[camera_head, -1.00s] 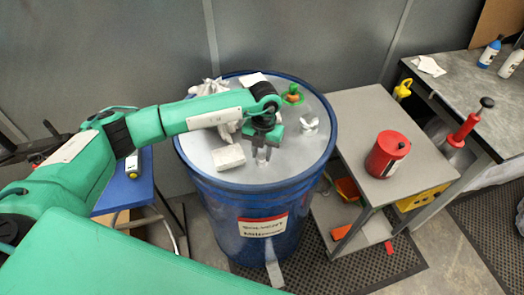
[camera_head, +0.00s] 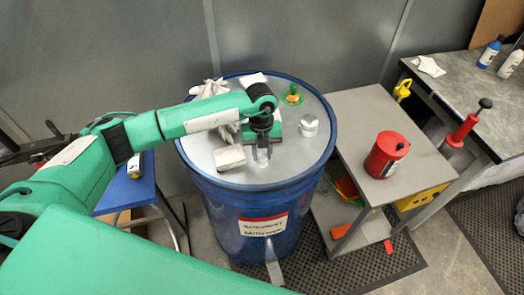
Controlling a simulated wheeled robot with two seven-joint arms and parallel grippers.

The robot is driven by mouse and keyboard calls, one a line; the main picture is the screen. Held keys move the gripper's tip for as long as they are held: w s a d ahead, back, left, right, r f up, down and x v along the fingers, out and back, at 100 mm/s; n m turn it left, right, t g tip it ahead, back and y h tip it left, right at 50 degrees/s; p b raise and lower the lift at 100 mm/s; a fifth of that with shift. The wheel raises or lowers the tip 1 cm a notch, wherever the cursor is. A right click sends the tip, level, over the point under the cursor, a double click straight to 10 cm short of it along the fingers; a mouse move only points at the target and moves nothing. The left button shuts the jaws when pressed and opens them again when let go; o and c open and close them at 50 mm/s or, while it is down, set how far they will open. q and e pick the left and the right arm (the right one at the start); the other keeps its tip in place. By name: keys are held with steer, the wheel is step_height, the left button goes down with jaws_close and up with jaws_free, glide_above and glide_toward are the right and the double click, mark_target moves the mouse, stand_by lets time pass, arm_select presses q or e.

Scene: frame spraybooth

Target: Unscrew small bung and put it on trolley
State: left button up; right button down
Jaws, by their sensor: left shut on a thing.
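The blue drum (camera_head: 255,200) stands in the middle with a grey metal lid. My left gripper (camera_head: 262,158) points down at the lid near its front middle. It is shut on a small pale metal piece, which looks like the small bung; the fingers hide most of it. I cannot tell whether the piece is still seated in the lid. A larger silver cap (camera_head: 309,124) is on the lid to the right. The grey trolley (camera_head: 350,108) stands right of the drum. My right gripper is out of view.
A red can (camera_head: 386,155) stands on the trolley top, with bare room behind it. On the lid are a pale block (camera_head: 229,157), crumpled white gloves (camera_head: 208,90) and a green-and-orange fitting (camera_head: 292,93). A workbench (camera_head: 450,80) is at the right.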

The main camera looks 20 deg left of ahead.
arm_select(q)
steer(key=n+p, duration=0.1)
steer(key=n, duration=0.1)
steer(key=shift+r+n, duration=0.15)
steer(key=shift+n, duration=1.15)
steer(key=shift+p, duration=0.3)
steer(key=n+p, duration=0.1)
steer(key=n, duration=0.1)
steer(key=shift+n+t+h, duration=0.3)
steer(key=shift+n+p, duration=0.55)
steer(key=shift+n, duration=0.45)
